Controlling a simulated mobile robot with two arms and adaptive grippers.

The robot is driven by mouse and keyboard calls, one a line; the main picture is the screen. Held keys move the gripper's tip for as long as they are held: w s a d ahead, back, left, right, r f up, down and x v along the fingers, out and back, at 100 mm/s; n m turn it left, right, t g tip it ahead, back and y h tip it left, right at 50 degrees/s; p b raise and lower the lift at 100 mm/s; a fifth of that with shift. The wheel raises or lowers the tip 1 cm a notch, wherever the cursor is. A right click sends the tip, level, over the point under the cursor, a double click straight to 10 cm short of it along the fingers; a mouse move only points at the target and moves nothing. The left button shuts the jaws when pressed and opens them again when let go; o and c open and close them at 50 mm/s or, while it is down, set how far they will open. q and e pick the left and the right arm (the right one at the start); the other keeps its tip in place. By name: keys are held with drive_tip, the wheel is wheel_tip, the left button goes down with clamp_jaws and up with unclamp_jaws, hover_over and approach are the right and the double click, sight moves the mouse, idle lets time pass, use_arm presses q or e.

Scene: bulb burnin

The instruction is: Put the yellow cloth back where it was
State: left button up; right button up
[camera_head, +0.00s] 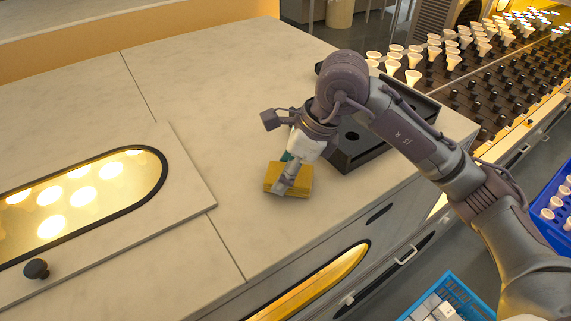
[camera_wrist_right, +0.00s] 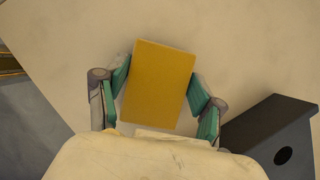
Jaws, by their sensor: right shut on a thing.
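The yellow cloth (camera_head: 298,177) is a flat folded rectangle at the countertop, under my right gripper (camera_head: 285,183). In the right wrist view the cloth (camera_wrist_right: 160,82) lies between the two green-padded fingers of my right gripper (camera_wrist_right: 157,97), which is shut on it. I cannot tell whether the cloth rests on the counter or is held just above it. My right arm hides part of the cloth in the head view. My left gripper is not in view.
A black tray (camera_head: 346,157) stands right beside the cloth and also shows in the right wrist view (camera_wrist_right: 262,128). A lid with a glowing window and black knob (camera_head: 36,269) lies left. Bulb racks (camera_head: 470,92) stand behind right. Blue crates (camera_head: 466,287) are below the counter's front edge.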

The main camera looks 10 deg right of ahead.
sight(308, 176)
drive_tip(key=o, duration=0.6)
drive_tip(key=shift+f, duration=0.15)
drive_tip(key=shift+c, duration=0.2)
drive_tip(key=o, duration=0.5)
drive_tip(key=shift+c, duration=0.2)
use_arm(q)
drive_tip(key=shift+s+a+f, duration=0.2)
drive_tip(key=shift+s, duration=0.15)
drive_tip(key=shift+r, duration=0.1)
use_arm(e)
drive_tip(key=shift+r, duration=0.2)
use_arm(q)
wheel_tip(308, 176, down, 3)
drive_tip(key=b, duration=0.3)
use_arm(e)
drive_tip(key=v, duration=1.2)
